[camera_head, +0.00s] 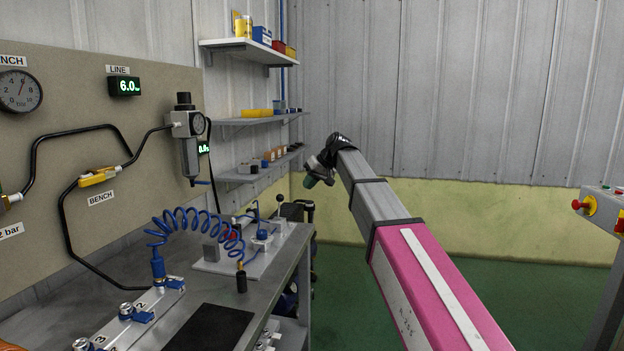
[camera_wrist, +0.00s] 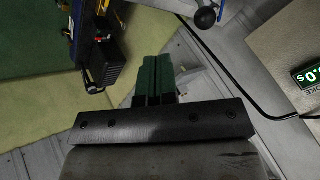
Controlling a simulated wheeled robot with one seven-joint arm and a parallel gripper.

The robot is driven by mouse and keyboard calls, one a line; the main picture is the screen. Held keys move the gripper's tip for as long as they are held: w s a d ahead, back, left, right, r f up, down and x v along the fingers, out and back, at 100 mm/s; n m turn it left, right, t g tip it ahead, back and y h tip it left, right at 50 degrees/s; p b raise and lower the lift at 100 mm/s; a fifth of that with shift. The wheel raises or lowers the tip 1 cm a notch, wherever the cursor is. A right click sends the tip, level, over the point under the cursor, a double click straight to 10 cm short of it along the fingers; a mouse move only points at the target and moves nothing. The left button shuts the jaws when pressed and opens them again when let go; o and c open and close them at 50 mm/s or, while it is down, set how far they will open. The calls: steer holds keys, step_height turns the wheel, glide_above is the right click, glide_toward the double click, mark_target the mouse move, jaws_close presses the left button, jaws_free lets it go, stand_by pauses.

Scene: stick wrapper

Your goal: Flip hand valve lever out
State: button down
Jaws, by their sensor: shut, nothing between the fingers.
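A lever with a black ball knob (camera_head: 280,198) stands up from a small valve on the white plate (camera_head: 208,266) at the bench's far end. In the wrist view a black ball knob (camera_wrist: 205,18) shows at the top, right of the fingers. My gripper (camera_head: 314,179) is beyond the bench's far right corner, above bench height and apart from the lever. In the wrist view my gripper (camera_wrist: 157,63) has its green fingers together with nothing between them. The lever's base is small and partly crowded by fittings in the head view.
A coiled blue hose (camera_head: 190,222) arches over the bench (camera_head: 150,252). A filter regulator (camera_head: 187,135) and a yellow valve handle labelled BENCH (camera_head: 97,177) are on the back panel. Shelves (camera_head: 250,50) hang beyond. The floor right of the bench is open.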

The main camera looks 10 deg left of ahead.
steer(key=s+a+f, duration=0.1)
steer(key=a+f, duration=0.3)
steer(key=a, duration=0.2)
steer(key=shift+s+a, duration=0.2)
steer(key=shift+s, duration=0.1)
steer(key=shift+s, duration=0.1)
steer(key=shift+s+r+t, duration=0.15)
steer(key=shift+s+t, duration=0.05)
steer(key=shift+t, duration=0.1)
